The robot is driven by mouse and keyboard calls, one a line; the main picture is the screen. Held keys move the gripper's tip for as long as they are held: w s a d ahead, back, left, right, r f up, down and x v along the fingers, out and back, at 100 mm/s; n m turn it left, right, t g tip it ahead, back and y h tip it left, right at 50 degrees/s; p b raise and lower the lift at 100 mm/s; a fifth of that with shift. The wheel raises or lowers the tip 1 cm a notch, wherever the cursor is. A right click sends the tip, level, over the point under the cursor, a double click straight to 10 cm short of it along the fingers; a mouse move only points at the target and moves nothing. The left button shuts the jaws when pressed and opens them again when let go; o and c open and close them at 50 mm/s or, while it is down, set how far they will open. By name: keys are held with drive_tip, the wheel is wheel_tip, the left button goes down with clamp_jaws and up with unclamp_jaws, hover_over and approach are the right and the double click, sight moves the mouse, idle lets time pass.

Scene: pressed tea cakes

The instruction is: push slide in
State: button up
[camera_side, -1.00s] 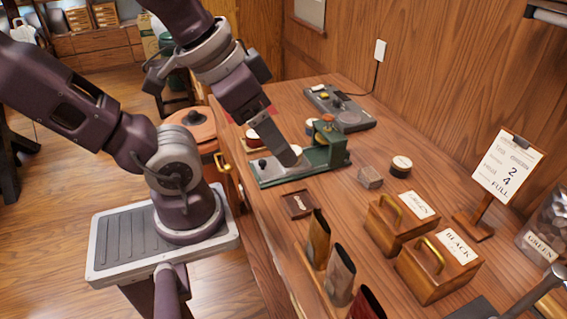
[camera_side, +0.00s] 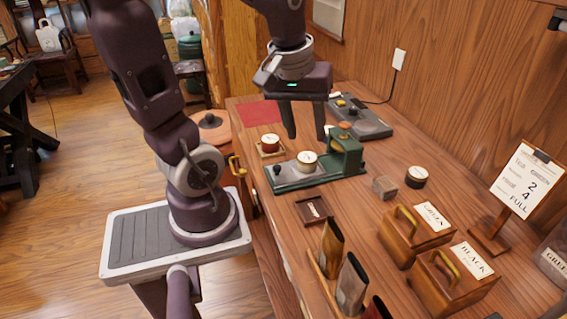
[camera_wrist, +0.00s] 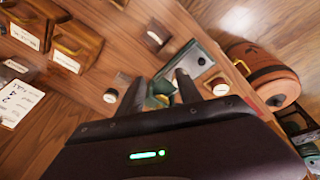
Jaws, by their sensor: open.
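The green press (camera_side: 347,150) stands on the bench with its post at the right. Its metal slide (camera_side: 290,178) lies along the green base, out to the left of the post, with a black knob (camera_side: 278,170) at its left end. A round piece with a pale top (camera_side: 307,160) sits on the slide, beside the post rather than under it. My gripper (camera_side: 305,138) is open and empty, fingers pointing down, raised above and behind the slide. In the wrist view, its fingers partly cover the press (camera_wrist: 163,90).
A red-sided tin on a small wooden tray (camera_side: 270,145) stands behind the slide. A dark scale (camera_side: 362,119) is at the back. A small block (camera_side: 384,187), a dark round tin (camera_side: 417,176) and lidded boxes (camera_side: 414,232) stand to the right. A small dark tray (camera_side: 312,209) lies in front.

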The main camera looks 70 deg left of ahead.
sight(277, 166)
drive_tip(key=a+f+n, duration=0.3)
drive_tip(key=s+a+f+n+g, duration=0.1)
drive_tip(key=a+f+n, duration=0.2)
drive_tip(key=a, duration=0.1)
drive_tip(key=a+f+n+g, duration=0.1)
drive_tip(key=a+f+n, duration=0.2)
drive_tip(key=a, duration=0.1)
drive_tip(key=shift+s+a+n+h, duration=0.2)
drive_tip(key=shift+s+n+h, duration=0.1)
drive_tip(key=shift+s+h, duration=0.1)
drive_tip(key=shift+n+g, duration=0.3)
drive_tip(key=shift+n, duration=0.1)
drive_tip(key=f, duration=0.6)
drive_tip(key=shift+s+a+f, duration=0.15)
drive_tip(key=shift+a+f, duration=0.2)
drive_tip(key=shift+f, duration=0.5)
clamp_jaws()
drive_tip(key=shift+r, duration=0.1)
